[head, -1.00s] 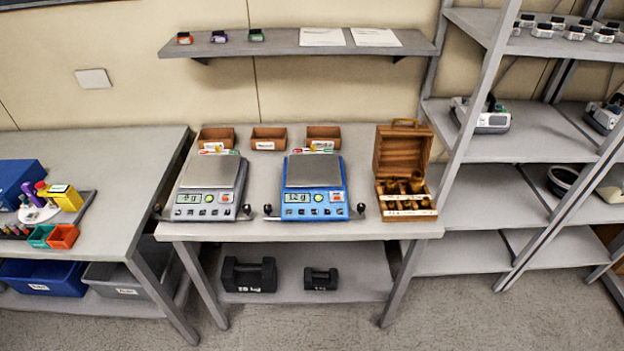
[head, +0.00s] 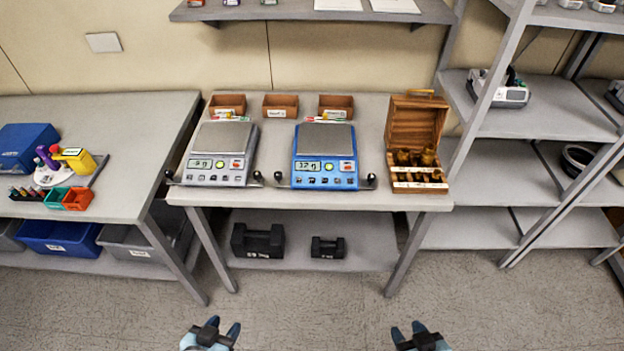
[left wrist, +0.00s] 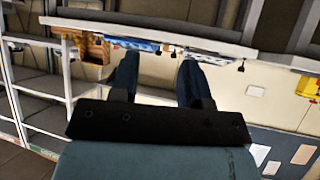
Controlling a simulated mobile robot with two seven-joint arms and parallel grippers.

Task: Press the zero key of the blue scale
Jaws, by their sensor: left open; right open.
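The blue scale (head: 325,172) stands on the middle table, with a grey weighing plate, a lit display (head: 308,166) and a row of keys along its front. The key labels are too small to read. My left gripper (head: 215,326) and my right gripper (head: 409,330) are at the bottom of the head view, open and empty, well in front of the table and apart from the scale. In the left wrist view the left gripper's two fingers (left wrist: 158,80) are spread, with the table edge beyond them.
A grey scale (head: 222,165) stands left of the blue one. A wooden weight box (head: 416,145) is open on the right. Small brown bins (head: 280,106) line the back. Black weights (head: 257,241) sit on the lower shelf. The floor before the table is clear.

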